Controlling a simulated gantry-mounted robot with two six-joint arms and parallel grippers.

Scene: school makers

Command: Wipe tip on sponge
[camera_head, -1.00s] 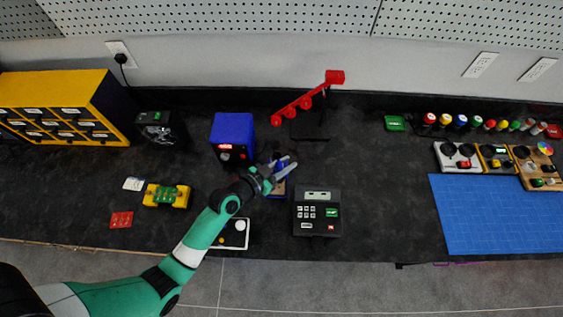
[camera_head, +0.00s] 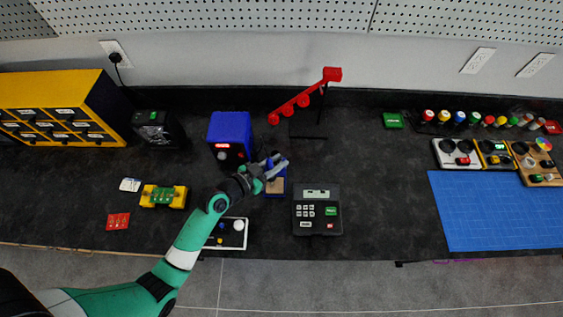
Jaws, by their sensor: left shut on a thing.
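My left gripper (camera_head: 277,167) is over the back edge of a small blue tray holding a tan sponge (camera_head: 275,186). It is shut on a small blue tool, apparently the soldering iron, mostly hidden by the fingers. I cannot make out its tip or whether it touches the sponge. The blue station box (camera_head: 230,130), with a red display, stands just behind and left of the gripper. My right gripper is not in view.
A black keypad device (camera_head: 317,211) sits right of the sponge. A red sloped arm on a black stand (camera_head: 306,97) is behind. A yellow board holder (camera_head: 163,196) lies left. A blue mat (camera_head: 497,211) lies right, with open bench before it.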

